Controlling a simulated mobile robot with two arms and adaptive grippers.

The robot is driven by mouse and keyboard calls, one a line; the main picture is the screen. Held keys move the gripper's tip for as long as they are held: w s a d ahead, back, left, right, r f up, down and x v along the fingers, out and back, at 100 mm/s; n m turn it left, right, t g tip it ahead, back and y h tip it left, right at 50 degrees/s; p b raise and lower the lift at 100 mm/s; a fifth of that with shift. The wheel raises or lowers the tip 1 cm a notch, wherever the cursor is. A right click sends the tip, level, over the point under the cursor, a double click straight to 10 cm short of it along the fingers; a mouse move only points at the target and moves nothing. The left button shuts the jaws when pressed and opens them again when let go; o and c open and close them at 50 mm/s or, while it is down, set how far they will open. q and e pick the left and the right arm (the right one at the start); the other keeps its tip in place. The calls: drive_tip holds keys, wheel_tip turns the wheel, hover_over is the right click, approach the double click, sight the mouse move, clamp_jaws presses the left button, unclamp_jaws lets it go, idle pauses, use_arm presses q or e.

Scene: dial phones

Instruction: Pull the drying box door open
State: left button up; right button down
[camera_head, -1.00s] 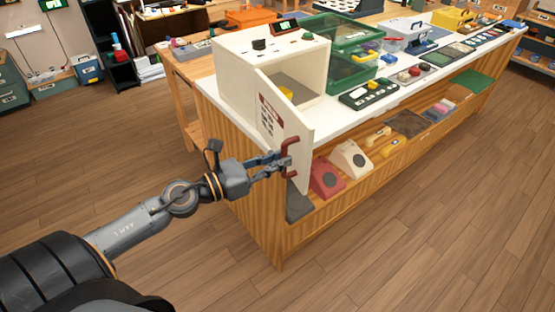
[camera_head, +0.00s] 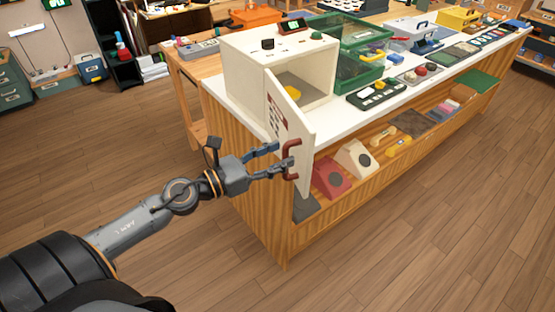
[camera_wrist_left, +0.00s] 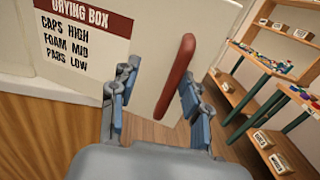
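The white drying box (camera_head: 245,78) stands on the near left end of the counter. Its door (camera_head: 298,127) stands open, swung out past the counter's front edge, and part of the interior shows. The dark red handle (camera_head: 291,174) is on the door's outer face near its free edge; it also shows in the left wrist view (camera_wrist_left: 176,76). My left gripper (camera_head: 284,155) is at the handle with its fingers spread. In the left wrist view, the gripper (camera_wrist_left: 160,78) has one finger on each side of the handle, with a gap visible on the left. My right gripper is out of view.
The white counter (camera_head: 350,126) holds green crates (camera_head: 357,72) and devices behind the box. Below, an open shelf holds a red phone (camera_head: 330,178) and a cream phone (camera_head: 355,158). The wooden floor (camera_head: 440,240) in front is clear.

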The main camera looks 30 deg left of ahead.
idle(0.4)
use_arm(q)
drive_tip(key=shift+s+f, duration=0.1)
drive_tip(key=v, duration=1.2)
